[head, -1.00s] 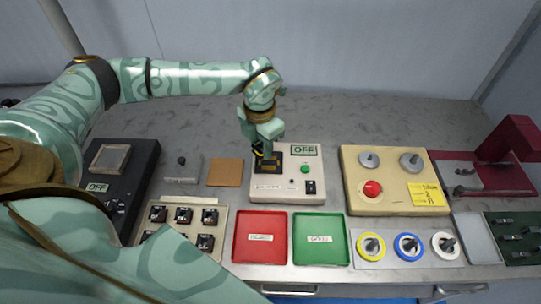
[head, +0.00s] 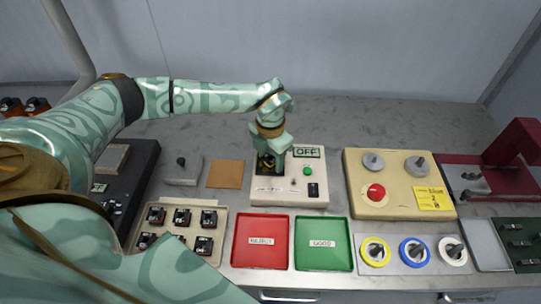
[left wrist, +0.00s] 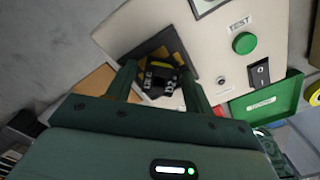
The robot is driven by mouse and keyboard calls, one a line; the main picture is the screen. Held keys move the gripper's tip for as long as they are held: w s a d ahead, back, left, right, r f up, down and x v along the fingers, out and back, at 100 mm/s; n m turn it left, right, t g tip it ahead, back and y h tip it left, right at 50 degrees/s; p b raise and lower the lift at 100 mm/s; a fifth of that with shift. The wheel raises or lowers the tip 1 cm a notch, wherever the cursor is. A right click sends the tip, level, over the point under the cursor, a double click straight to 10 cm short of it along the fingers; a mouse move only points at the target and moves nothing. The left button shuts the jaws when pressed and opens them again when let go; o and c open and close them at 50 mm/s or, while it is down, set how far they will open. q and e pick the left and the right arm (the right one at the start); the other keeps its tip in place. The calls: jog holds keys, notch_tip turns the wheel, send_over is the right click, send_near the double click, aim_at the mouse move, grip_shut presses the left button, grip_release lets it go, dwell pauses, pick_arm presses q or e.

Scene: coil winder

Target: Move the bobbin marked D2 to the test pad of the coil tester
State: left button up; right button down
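The coil tester (head: 300,196) is a pale box with a dark test pad at its left; the pad's dark edge shows in the left wrist view (left wrist: 150,47). A black bobbin with a yellow band (left wrist: 158,78) is at the pad, between the fingers of my left gripper (left wrist: 158,82). Its white marking is too small to read. A gap shows between bobbin and left finger, so the gripper looks open around it. In the head view my left gripper (head: 270,163) is low over the pad and hides the bobbin. My right gripper is out of view.
A bobbin tray (head: 167,229) holds several black bobbins. A red tray (head: 240,262) and a green tray (head: 323,264) lie in front of the tester. The tester's display reads OFF (head: 306,152). A cream winder box (head: 400,187) stands to the right.

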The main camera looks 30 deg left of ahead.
pick_arm(q)
notch_tip(320, 180, up, 12)
jog(key=p, duration=0.2)
jog(key=shift+r+p, duration=0.15)
jog(key=shift+p, duration=0.2)
